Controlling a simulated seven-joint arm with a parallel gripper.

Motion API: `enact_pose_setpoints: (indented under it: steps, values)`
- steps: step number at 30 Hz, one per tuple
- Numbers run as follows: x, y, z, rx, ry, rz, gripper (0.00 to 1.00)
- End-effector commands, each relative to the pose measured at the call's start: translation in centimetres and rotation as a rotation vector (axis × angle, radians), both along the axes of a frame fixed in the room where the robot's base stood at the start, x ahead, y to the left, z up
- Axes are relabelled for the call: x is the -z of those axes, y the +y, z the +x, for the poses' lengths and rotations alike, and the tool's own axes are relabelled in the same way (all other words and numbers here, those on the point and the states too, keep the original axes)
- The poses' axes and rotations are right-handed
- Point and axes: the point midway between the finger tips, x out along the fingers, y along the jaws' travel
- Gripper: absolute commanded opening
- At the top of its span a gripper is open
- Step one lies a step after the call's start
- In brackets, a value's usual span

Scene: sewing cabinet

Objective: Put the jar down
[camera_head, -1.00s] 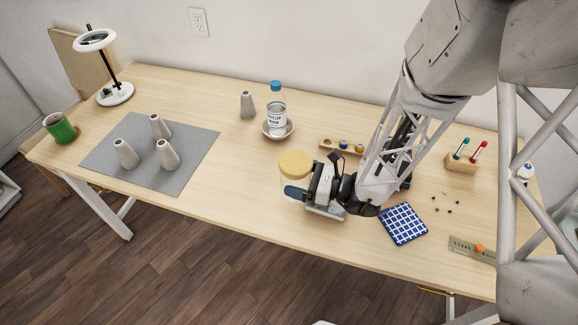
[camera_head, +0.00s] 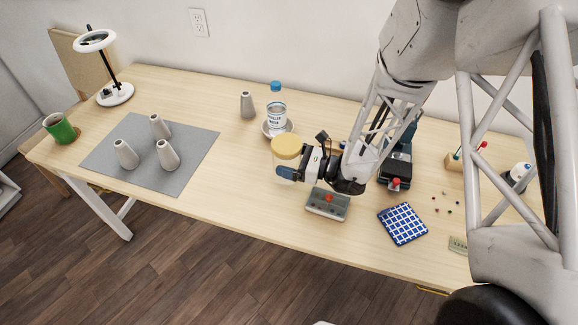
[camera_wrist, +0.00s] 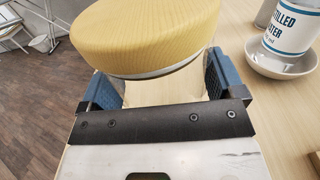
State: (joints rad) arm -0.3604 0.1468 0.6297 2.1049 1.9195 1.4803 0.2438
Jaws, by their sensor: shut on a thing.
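The jar (camera_head: 286,148) is clear with a wide yellow lid. My gripper (camera_head: 287,174) is shut around its clear body, below the lid. In the wrist view the yellow lid (camera_wrist: 145,35) fills the upper middle, with a blue finger pad on each side of the jar (camera_wrist: 160,92). The jar looks about upright. Its base is partly hidden by my gripper, and I cannot tell whether it touches the table.
A distilled water bottle (camera_head: 277,108) stands in a white dish (camera_head: 266,131) just behind the jar. A grey box with a red button (camera_head: 328,204) lies below my gripper. A grey mat (camera_head: 195,169) with several grey cones lies left. Bare table (camera_head: 228,185) lies between mat and jar.

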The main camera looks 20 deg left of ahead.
Motion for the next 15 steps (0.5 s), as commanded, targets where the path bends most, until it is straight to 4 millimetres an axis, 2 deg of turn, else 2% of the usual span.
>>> enact_pose_setpoints:
  steps: [9, 15]
  values:
    - [2.5, 0.0, 0.0, 0.000, 0.002, 0.000, 0.55]
    - [3.3, 0.0, 0.0, 0.000, 0.001, 0.000, 0.55]
